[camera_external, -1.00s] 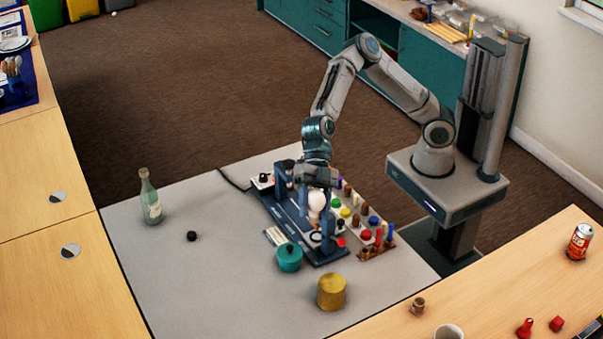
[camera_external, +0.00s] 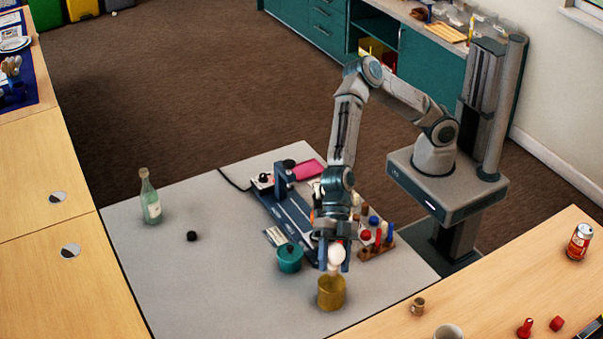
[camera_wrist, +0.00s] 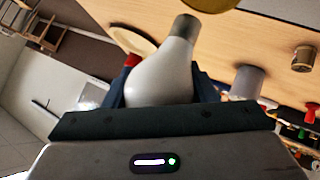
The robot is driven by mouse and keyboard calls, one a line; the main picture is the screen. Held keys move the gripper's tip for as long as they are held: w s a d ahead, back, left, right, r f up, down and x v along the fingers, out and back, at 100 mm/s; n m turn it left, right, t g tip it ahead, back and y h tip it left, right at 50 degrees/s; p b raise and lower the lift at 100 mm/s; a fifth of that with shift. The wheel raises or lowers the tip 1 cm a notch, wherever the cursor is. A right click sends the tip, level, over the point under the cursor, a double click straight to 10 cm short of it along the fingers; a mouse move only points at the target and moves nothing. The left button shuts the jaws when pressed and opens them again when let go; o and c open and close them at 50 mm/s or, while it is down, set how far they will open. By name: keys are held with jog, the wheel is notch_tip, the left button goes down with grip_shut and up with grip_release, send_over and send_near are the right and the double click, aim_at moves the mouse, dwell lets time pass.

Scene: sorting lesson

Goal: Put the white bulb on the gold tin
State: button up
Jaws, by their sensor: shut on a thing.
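The white bulb (camera_external: 336,254) is held in my gripper (camera_external: 334,264), just above the gold tin (camera_external: 331,294). The tin stands upright on the grey table near its front edge. In the wrist view the bulb (camera_wrist: 164,78) lies between my fingers, with its grey metal cap pointing away from the palm. The tin's rim (camera_wrist: 212,4) shows at the top edge there, close beyond the cap. Whether cap and tin touch is hard to tell.
A teal pot (camera_external: 289,258) stands just left of the tin. Behind it is a blue rack (camera_external: 291,215) with a rack of coloured pegs (camera_external: 377,240) at its right. A green bottle (camera_external: 150,197) and a black ball (camera_external: 191,236) are at the left. The front left of the table is clear.

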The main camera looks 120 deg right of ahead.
aim_at(335, 275)
jog(key=shift+f, duration=1.85)
jog(key=shift+f, duration=0.15)
jog(key=o, duration=0.7)
jog(key=shift+o, duration=0.2)
jog(key=shift+d+r, duration=0.15)
jog(key=shift+r, duration=0.15)
jog(key=v, duration=0.7)
